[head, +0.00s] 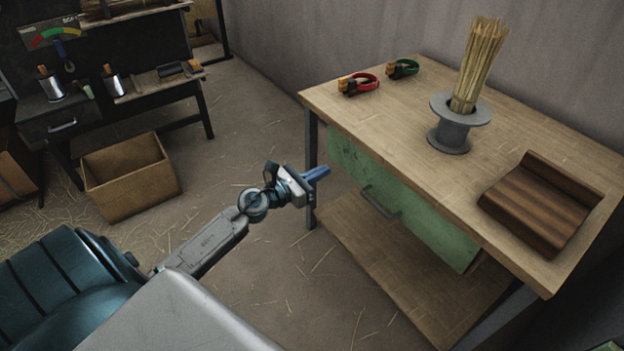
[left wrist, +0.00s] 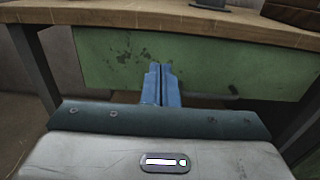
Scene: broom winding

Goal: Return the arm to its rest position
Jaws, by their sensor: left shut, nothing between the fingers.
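My left arm reaches in from the lower left in the head view. My left gripper (head: 318,174) has blue fingers and is shut and empty. It is in the air just left of the workbench, below the height of its top. In the left wrist view the closed blue fingers (left wrist: 160,82) point toward the bench's green drawer front (left wrist: 110,60), apart from it as far as I can tell. The same green drawer (head: 405,205) with a handle shows in the head view. My right gripper is not in view.
The wooden workbench (head: 420,100) holds a grey spool (head: 462,118) with a straw bundle (head: 482,60) upright in it, a red strap ring (head: 362,84), a green one (head: 403,68) and a brown wooden block (head: 540,205). A cardboard box (head: 130,178) stands on the straw-strewn floor at left.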

